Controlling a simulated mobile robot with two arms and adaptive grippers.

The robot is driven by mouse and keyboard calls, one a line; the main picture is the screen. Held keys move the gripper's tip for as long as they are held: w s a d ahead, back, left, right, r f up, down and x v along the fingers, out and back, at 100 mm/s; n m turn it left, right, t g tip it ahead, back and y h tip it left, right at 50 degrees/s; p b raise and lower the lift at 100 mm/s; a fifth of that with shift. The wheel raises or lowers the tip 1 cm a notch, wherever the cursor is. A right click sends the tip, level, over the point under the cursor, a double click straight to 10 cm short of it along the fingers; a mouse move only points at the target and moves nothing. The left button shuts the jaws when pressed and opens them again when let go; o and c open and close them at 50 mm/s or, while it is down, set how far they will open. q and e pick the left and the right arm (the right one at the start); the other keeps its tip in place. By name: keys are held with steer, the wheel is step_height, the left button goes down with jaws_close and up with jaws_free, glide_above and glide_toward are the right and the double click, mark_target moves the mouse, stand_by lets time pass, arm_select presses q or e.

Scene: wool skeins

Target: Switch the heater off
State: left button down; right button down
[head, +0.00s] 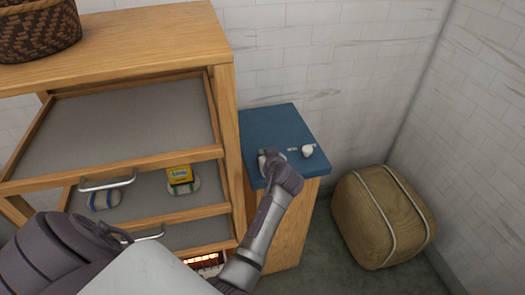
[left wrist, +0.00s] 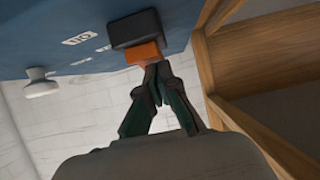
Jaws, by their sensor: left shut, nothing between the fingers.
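A blue top panel (head: 280,128) sits on a wooden cabinet and carries a white knob (head: 307,150) and small white labels. In the left wrist view, a switch with a black block (left wrist: 135,28) and an orange part (left wrist: 145,53) sits on the blue panel; the knob (left wrist: 40,84) is to its left. My left gripper (left wrist: 155,72) is shut and empty, its tips right at the orange part; I cannot tell if they touch. In the head view the left gripper (head: 270,160) is over the panel's front edge and hides the switch. An orange-red glow (head: 205,262) shows low under the rack, perhaps the heater.
A wooden rack (head: 228,130) with grey shelves stands close left of the cabinet. Its shelves hold skeins, one with a yellow label (head: 180,175). A woven basket (head: 38,28) is on top. A tan pouf (head: 383,217) stands on the floor at right.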

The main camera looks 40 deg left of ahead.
arm_select(q)
steer(key=shift+d, duration=0.15)
arm_select(e)
steer(key=shift+d, duration=0.35)
arm_select(q)
steer(key=shift+a+g+p, duration=0.2)
steer(key=shift+g+p, duration=0.1)
steer(key=shift+p, duration=0.25)
steer(key=shift+f, duration=0.1)
arm_select(e)
steer(key=shift+w+r, duration=0.1)
steer(key=shift+r, duration=0.25)
arm_select(q)
steer(key=shift+w, duration=0.1)
steer(key=shift+w+a+r, duration=0.2)
steer(key=shift+w+a, duration=0.2)
steer(key=shift+a, duration=0.2)
arm_select(e)
steer(key=shift+w+a, duration=0.1)
steer(key=shift+a, duration=0.2)
arm_select(q)
steer(key=shift+r, duration=0.1)
steer(key=shift+r, duration=0.1)
